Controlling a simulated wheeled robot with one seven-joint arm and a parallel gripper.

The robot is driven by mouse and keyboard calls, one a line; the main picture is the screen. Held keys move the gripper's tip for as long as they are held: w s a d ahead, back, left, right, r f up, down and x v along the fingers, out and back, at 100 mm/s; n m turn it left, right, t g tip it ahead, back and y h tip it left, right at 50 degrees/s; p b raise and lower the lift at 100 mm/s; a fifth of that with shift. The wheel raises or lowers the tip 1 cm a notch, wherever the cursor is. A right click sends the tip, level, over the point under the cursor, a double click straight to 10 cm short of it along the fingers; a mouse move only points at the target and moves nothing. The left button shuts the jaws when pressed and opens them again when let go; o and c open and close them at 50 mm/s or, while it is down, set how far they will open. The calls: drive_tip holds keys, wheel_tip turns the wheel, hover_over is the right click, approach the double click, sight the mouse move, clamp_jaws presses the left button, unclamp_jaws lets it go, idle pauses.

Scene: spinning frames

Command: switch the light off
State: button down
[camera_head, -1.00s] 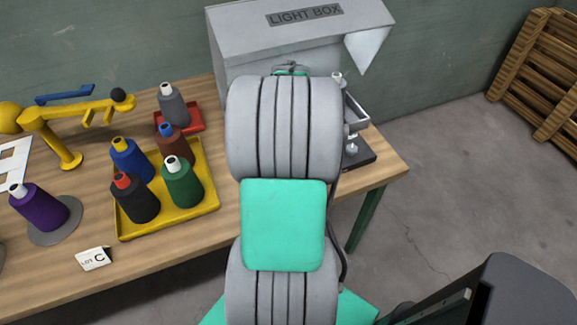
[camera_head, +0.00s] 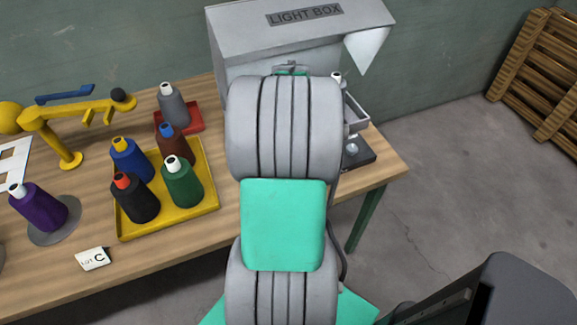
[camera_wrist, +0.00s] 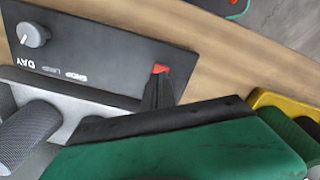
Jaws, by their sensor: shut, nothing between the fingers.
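The light box (camera_head: 300,40) stands at the back of the bench in the head view, its lower front hidden by my arm. I cannot tell clearly whether its lamp is lit. In the wrist view a dark control panel (camera_wrist: 100,52) carries a grey knob (camera_wrist: 33,35) marked DAY and a small red switch (camera_wrist: 161,69). My gripper (camera_wrist: 158,86) is shut and empty, its dark fingertips at the red switch, touching it or just short of it. My gripper is hidden behind my arm in the head view. Part of the panel (camera_head: 360,154) shows right of my arm.
A yellow tray (camera_head: 205,205) with several thread cones is left of my arm. A red tray (camera_head: 193,113) with a grey cone, a yellow stand (camera_head: 60,125) and a purple cone (camera_head: 38,207) are further left. A wooden pallet (camera_head: 540,80) leans at the right; the floor between is clear.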

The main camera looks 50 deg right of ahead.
drive_tip(key=shift+f+b, duration=0.85)
drive_tip(key=shift+f, duration=0.45)
idle(0.4)
wheel_tip(320, 180, up, 7)
drive_tip(key=p, duration=0.5)
idle(0.5)
